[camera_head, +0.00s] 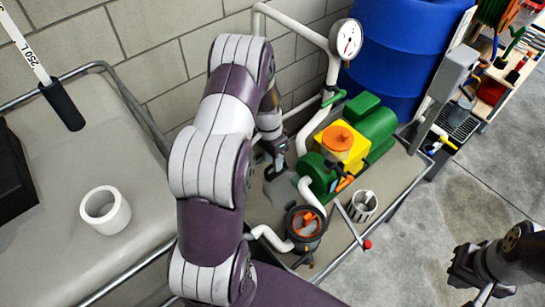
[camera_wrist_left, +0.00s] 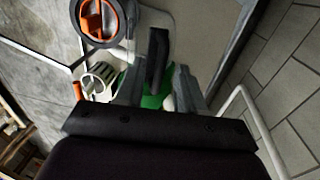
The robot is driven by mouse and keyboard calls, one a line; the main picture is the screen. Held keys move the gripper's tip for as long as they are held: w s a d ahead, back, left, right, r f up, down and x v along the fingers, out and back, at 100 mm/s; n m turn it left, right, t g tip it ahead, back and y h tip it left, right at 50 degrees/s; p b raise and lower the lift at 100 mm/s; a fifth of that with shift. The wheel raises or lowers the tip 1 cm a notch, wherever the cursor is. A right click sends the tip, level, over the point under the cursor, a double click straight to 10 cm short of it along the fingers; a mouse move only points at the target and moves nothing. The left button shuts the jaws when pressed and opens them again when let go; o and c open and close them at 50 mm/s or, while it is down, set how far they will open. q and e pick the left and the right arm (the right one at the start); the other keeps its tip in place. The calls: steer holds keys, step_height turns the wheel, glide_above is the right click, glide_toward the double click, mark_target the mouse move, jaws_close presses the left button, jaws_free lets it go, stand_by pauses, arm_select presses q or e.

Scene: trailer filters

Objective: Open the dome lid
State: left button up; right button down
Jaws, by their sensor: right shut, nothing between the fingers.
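A round filter housing with a dark rim (camera_head: 305,224) and an orange part inside stands at the front of the pump tray. The left wrist view shows its grey ring (camera_wrist_left: 123,22) and orange part at the top left. Which piece is the dome lid is not certain. My left gripper (camera_head: 277,162) is behind the housing near the wall, partly hidden by my arm. In the left wrist view its fingers (camera_wrist_left: 158,82) are apart, with a dark upright bar (camera_wrist_left: 157,55) showing between them, not visibly gripped. My right gripper (camera_head: 470,285) is shut and empty at the lower right, away from the tray.
A green and yellow pump (camera_head: 342,142) with white pipes and a gauge (camera_head: 346,39) fills the tray's back. A blue barrel (camera_head: 400,50) is behind.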

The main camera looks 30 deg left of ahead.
arm_select(q)
steer(key=shift+c, duration=0.3)
jaws_close()
steer(key=shift+d+r, duration=0.15)
steer(key=s+d+r+p, duration=0.1)
steer(key=s+d, duration=0.1)
steer(key=d, duration=0.4)
steer(key=shift+d+r+p, duration=0.15)
steer(key=shift+r+p, duration=0.25)
steer(key=shift+o, duration=0.3)
jaws_free()
steer(key=shift+w, duration=0.1)
